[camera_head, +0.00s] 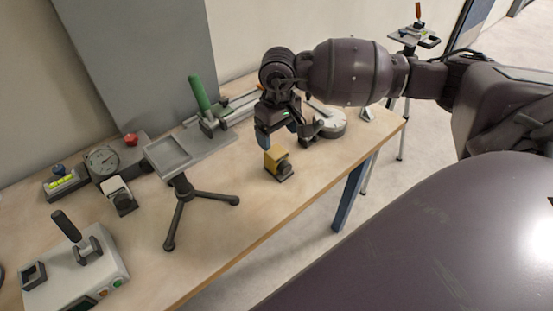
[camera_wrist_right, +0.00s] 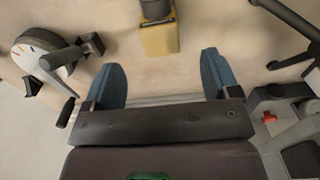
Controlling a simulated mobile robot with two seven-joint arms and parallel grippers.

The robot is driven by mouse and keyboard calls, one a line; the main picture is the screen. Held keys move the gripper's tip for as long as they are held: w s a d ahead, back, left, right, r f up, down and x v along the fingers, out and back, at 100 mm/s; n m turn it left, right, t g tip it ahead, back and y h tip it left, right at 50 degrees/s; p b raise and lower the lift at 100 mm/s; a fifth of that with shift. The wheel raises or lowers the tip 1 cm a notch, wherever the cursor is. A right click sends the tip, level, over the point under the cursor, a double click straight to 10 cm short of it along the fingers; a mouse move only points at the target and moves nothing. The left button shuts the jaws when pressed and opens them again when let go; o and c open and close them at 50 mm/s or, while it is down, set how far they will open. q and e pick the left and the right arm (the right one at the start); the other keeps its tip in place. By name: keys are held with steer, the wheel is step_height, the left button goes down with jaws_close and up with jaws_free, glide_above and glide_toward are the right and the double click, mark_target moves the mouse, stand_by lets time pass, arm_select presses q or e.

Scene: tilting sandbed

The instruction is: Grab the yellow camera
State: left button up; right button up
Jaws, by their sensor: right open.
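The yellow camera (camera_head: 277,163), a small yellow block with dark parts, stands on the wooden table near its front edge. In the right wrist view, the yellow camera (camera_wrist_right: 159,38) is at the top middle, beyond the fingertips, with its dark part at the picture's top edge. My right gripper (camera_head: 277,136) is above and just behind the camera in the head view. In the wrist view, its two blue fingers (camera_wrist_right: 164,75) are wide apart with nothing between them. The left gripper is not in view.
A black tripod with a flat tray (camera_head: 168,154) stands left of the camera. A round white dial (camera_head: 328,121) is to the right. A green-handled clamp (camera_head: 199,95) is behind. A grey control box (camera_head: 78,272) is at front left. Bare table lies around the camera.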

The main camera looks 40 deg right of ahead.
mark_target(278, 152)
steer(key=shift+w+f, duration=0.2)
steer(key=shift+f, duration=3.65)
steer(key=shift+d, duration=0.1)
steer(key=shift+r, duration=0.1)
steer(key=c, duration=1.3)
